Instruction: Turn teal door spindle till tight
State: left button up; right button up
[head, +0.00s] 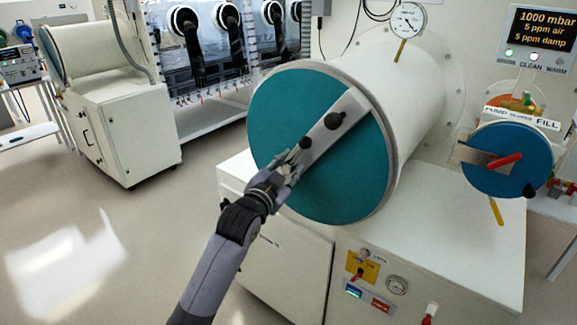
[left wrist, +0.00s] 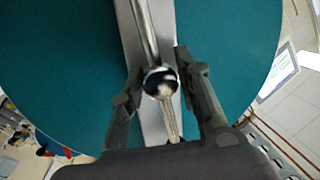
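The large teal door (head: 270,110) closes the round end of the big white chamber. A pale metal bar (head: 352,106) crosses it diagonally, with a dark knob (head: 334,120) near its middle. My left gripper (head: 291,157) is at the lower left part of this bar. In the left wrist view, the open fingers of my left gripper (left wrist: 160,76) stand on either side of a shiny ball end (left wrist: 160,82) on a metal rod, in front of the bar. Small gaps show beside the ball. The teal door (left wrist: 235,45) fills the background. My right gripper is not in view.
A gauge (head: 408,19) sits above the chamber. The white cabinet (head: 455,245) below carries switches. Open floor (head: 100,235) lies at the left.

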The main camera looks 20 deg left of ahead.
pick_arm(q)
jog(key=shift+c, duration=0.2)
grip_shut()
dwell(0.6)
